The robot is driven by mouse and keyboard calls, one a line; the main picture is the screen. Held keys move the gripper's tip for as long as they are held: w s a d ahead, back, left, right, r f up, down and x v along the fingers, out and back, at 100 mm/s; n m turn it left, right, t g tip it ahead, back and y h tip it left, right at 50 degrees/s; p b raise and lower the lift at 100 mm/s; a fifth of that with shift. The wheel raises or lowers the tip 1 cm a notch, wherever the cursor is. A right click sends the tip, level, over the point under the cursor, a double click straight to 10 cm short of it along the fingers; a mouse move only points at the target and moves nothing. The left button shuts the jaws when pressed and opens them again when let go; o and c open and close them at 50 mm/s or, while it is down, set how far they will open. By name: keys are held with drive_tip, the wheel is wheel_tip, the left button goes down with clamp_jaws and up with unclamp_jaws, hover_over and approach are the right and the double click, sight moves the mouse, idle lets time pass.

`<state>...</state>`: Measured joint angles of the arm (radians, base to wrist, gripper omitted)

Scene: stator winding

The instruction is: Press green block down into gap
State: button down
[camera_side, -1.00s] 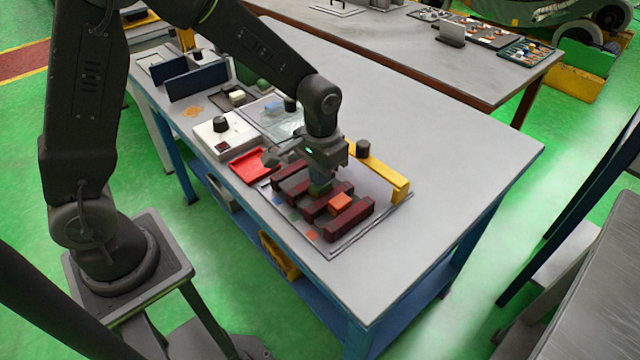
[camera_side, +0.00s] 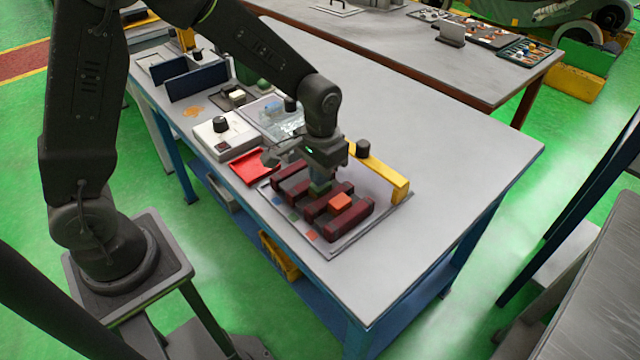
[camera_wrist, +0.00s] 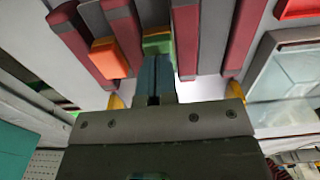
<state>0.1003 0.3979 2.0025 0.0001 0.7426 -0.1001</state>
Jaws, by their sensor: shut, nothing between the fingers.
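The green block (camera_wrist: 157,42) sits between two dark red bars in the wrist view, with my gripper's fingertips right at it. In the side view a small part of the green block (camera_side: 319,188) shows under the fingers. My gripper (camera_side: 322,178) points down over the bars, shut with nothing held; its closed fingers also show in the wrist view (camera_wrist: 154,65). The fingertips seem to touch the block's top, but how deep the block sits is hard to tell. The dark red bars (camera_side: 349,220) stand in a row. An orange block (camera_side: 340,201) sits between two bars beside the green one.
A yellow bar (camera_side: 385,179) and a dark knob (camera_side: 363,148) stand behind the bars. A red tray (camera_side: 253,167) and a white box with a knob (camera_side: 220,137) lie to the left. The table's right side (camera_side: 450,150) is clear.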

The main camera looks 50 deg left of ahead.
drive_tip(key=shift+r, duration=3.25)
drive_tip(key=shift+s+r, duration=0.1)
drive_tip(key=shift+r, duration=0.15)
drive_tip(key=s+a+r+t, duration=0.2)
drive_tip(key=s+r, duration=0.3)
drive_tip(key=s, duration=0.3)
drive_tip(key=s+a+r+t, duration=0.2)
drive_tip(key=s+r, duration=0.3)
drive_tip(key=s, duration=0.4)
drive_tip(key=shift+s+r+t, duration=0.25)
drive_tip(key=shift+r+t, duration=0.1)
drive_tip(key=shift+t, duration=0.45)
